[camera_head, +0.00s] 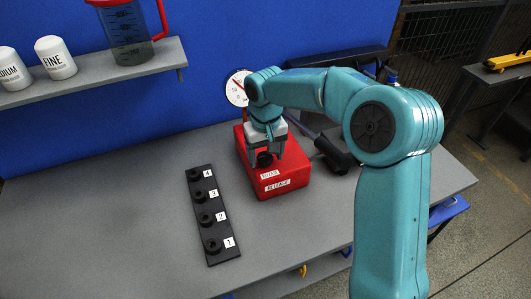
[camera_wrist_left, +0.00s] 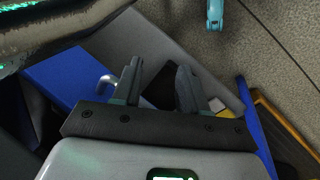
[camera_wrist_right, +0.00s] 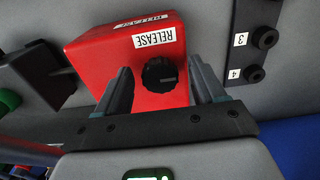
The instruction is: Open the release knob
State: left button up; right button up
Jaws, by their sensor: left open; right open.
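The black release knob (camera_wrist_right: 160,74) sits on a red box (camera_wrist_right: 100,48) with white RELEASE labels. In the head view the knob (camera_head: 265,159) shows on the red box (camera_head: 298,172), just under my right gripper (camera_head: 264,154). In the right wrist view my right gripper (camera_wrist_right: 160,92) is open, with one finger to each side of the knob. Whether the fingers touch it I cannot tell. My left gripper (camera_wrist_left: 157,85) is open and empty in its wrist view, away from the box; it is not seen in the head view.
A black strip (camera_head: 222,240) with several numbered knobs lies left of the box on the grey table (camera_head: 110,220). A dial gauge (camera_head: 237,88) stands behind the box. A black-handled tool (camera_head: 333,153) lies to its right. A shelf (camera_head: 100,75) holds a jug and white jars.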

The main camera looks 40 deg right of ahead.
jog(key=shift+w+d+f, duration=0.15)
jog(key=shift+w, duration=0.15)
jog(key=c, duration=1.1)
jog(key=shift+o, duration=0.2)
